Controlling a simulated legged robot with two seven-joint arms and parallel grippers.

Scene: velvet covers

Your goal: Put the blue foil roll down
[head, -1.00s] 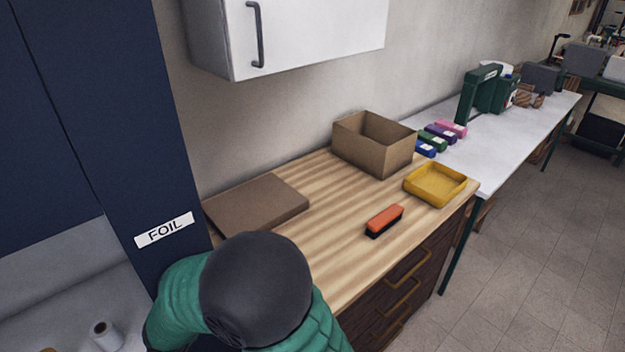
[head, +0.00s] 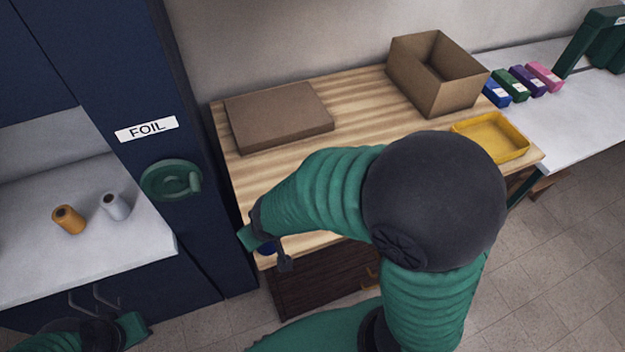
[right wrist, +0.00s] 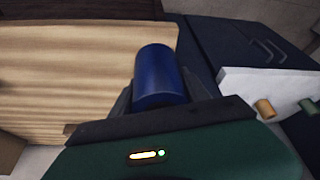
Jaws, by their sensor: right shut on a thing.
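The blue foil roll (right wrist: 157,76) stands out from the jaws of my right gripper (right wrist: 150,98) in the right wrist view. The right gripper is shut on it. In the head view this gripper (head: 265,248) is at the front left corner of the wooden counter (head: 235,170), and only a bit of the blue roll (head: 267,247) shows there. I cannot tell whether the roll touches the counter. A green round holder with a short peg (head: 172,180) is on the dark blue cabinet below the FOIL label (head: 147,129). My left gripper (head: 132,330) is partly in view, low at left; its jaws are unclear.
A flat brown box (head: 280,117), an open carton (head: 437,75) and a yellow tray (head: 490,135) are on the counter. My right arm hides the counter's middle.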

